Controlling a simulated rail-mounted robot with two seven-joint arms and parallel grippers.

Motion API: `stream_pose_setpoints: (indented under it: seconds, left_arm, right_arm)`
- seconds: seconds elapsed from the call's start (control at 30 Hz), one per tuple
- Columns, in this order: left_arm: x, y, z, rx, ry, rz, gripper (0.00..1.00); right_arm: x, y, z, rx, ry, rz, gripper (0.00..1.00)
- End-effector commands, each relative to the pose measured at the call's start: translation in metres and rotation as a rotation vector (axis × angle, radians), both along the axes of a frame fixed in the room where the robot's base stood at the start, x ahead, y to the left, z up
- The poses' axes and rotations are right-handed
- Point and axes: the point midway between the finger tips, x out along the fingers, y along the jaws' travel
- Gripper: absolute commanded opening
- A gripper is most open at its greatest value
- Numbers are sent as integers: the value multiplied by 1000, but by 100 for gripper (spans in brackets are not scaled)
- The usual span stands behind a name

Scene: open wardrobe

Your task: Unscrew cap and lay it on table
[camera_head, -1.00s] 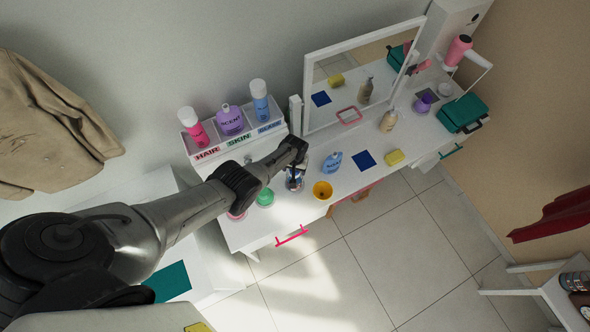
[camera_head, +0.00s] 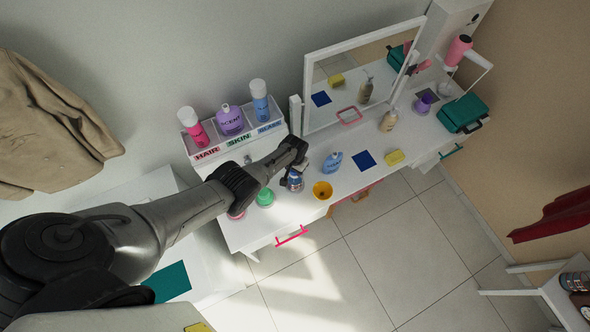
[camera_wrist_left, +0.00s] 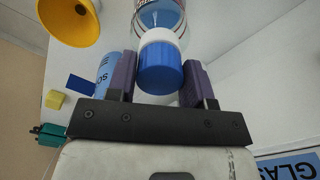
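The bottle (camera_head: 295,182) stands on the white table, under my left gripper (camera_head: 291,171), in the head view. In the left wrist view the clear bottle (camera_wrist_left: 160,13) has a white collar and a blue cap (camera_wrist_left: 160,70). The two purple fingers of my left gripper (camera_wrist_left: 160,80) sit on either side of the blue cap and appear to touch it. The cap is still in line with the bottle neck; whether it is loose cannot be told. The white table (camera_head: 318,220) has some bare surface around the bottle. My right gripper is out of view.
A blue bottle (camera_head: 332,162), a dark blue square (camera_head: 366,160) and a yellow block (camera_head: 394,157) lie further right. A mirror (camera_head: 345,85) stands behind.

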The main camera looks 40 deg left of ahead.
Motion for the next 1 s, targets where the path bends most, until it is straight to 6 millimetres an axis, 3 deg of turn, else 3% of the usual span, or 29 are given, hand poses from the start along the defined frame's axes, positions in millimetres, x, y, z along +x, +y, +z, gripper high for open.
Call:
stream_pose_setpoints:
  seconds: [0.3,0.43,0.63,0.8,1.0]
  left_arm:
    - [0,0,0,0,0,2,17]
    - [0,0,0,-1,0,71,16]
    - [0,0,1,-1,0,359,17]
    - [0,0,1,-2,0,613,0]
    - [0,-1,1,-3,-1,910,0]
  right_arm:
    - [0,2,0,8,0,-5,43]
    - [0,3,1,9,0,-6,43]
    - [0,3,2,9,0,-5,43]
    - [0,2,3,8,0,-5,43]
    - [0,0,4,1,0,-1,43]
